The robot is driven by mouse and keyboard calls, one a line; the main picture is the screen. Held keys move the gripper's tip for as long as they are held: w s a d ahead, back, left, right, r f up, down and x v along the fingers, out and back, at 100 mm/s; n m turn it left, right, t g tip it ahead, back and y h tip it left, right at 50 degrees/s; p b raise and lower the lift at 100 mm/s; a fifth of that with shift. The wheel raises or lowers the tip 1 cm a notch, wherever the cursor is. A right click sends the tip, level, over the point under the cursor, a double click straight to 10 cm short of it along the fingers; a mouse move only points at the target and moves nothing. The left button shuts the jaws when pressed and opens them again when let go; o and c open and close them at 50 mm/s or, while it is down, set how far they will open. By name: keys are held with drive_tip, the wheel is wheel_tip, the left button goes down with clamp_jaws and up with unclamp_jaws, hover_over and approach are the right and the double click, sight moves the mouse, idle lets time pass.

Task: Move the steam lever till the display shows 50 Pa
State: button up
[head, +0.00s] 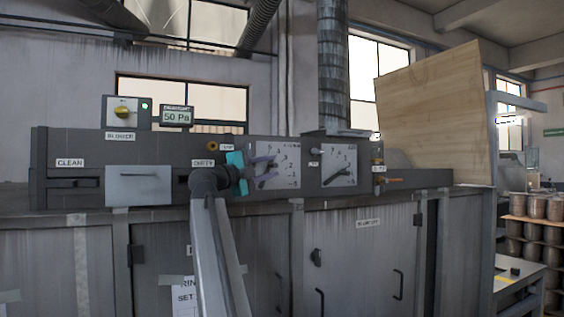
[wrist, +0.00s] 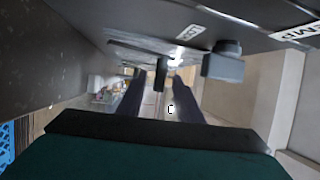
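The draught display (head: 177,117) sits on top of the machine and reads 50 Pa. My gripper (head: 275,168) has a teal body and purple fingers, and is in front of the left pale scale plate (head: 291,158). Its fingers are spread apart. In the wrist view my gripper (wrist: 158,78) also shows two dark fingers with a gap between them. A small dark handle (wrist: 161,72) stands between or just beyond the fingertips; I cannot tell whether they touch it. I cannot make out which label names the steam lever; my gripper hides part of the left plate.
A second scale plate (head: 340,166) with a dark pointer is to the right. A blower box (head: 126,112) with a yellow knob and green light stands beside the display. A wooden board (head: 435,115) rises at the right.

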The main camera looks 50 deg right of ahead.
drive_tip(key=d+r+p, duration=0.1)
drive_tip(key=d+p, duration=0.1)
drive_tip(key=d, duration=0.4)
drive_tip(key=shift+d, duration=0.15)
clamp_jaws()
